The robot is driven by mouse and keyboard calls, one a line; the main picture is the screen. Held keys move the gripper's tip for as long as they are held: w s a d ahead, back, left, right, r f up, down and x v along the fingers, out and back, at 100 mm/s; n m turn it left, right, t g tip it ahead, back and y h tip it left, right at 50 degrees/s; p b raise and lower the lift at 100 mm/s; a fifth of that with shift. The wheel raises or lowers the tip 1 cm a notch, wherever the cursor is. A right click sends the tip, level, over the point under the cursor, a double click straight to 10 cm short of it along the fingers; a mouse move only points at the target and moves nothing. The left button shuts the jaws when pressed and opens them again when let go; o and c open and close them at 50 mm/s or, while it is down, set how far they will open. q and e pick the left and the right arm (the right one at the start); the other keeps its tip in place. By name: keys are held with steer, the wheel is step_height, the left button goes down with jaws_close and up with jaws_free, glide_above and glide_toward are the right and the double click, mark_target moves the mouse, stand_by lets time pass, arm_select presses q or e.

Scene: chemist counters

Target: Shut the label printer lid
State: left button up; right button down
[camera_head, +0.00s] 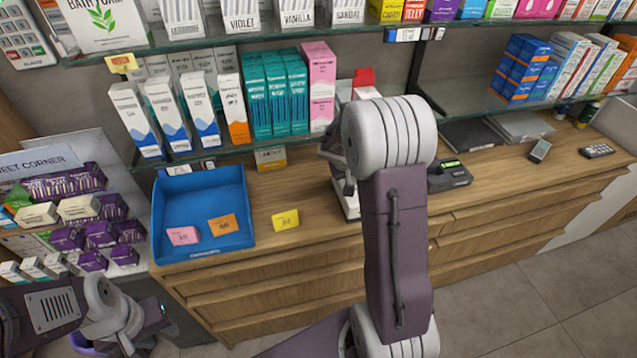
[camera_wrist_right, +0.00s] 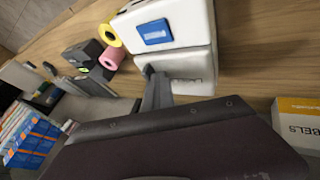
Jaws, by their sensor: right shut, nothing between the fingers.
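The white label printer (camera_head: 351,207) stands on the wooden counter, mostly hidden behind my right arm in the head view. The right wrist view shows its white casing (camera_wrist_right: 185,65) and a white upper part with a blue panel (camera_wrist_right: 157,31). I cannot tell for certain how far the lid is open. My right gripper (camera_wrist_right: 157,88) is shut and empty, its fingers close against the printer; contact is unclear. In the head view it is largely hidden by its own arm. My left gripper (camera_head: 150,316) hangs at the lower left, away from the printer; its fingers are unclear.
A blue tray (camera_head: 205,247) and a yellow tag (camera_head: 285,220) lie left of the printer. A black device (camera_head: 450,177) stands right of it. Yellow (camera_wrist_right: 110,35) and pink (camera_wrist_right: 111,58) rolls and a labels box (camera_wrist_right: 298,122) are nearby. A glass shelf (camera_head: 235,147) overhangs the counter.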

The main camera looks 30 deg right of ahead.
steer(key=shift+d+r, duration=0.2)
steer(key=shift+a+r, duration=0.2)
steer(key=shift+r, duration=0.1)
steer(key=v, duration=0.8)
steer(key=shift+a, duration=0.2)
steer(key=shift+s, duration=0.1)
steer(key=s+a+f+n+g+y, duration=0.1)
steer(key=s+a+f+y, duration=0.2)
steer(key=s+a+f, duration=0.2)
steer(key=s+a+f+n+g+y, duration=0.1)
steer(key=s+a+f+y, duration=0.3)
steer(key=s+a, duration=0.5)
steer(key=a+f+n, duration=0.1)
steer(key=a+f, duration=0.1)
steer(key=a, duration=0.2)
steer(key=shift+n, duration=0.3)
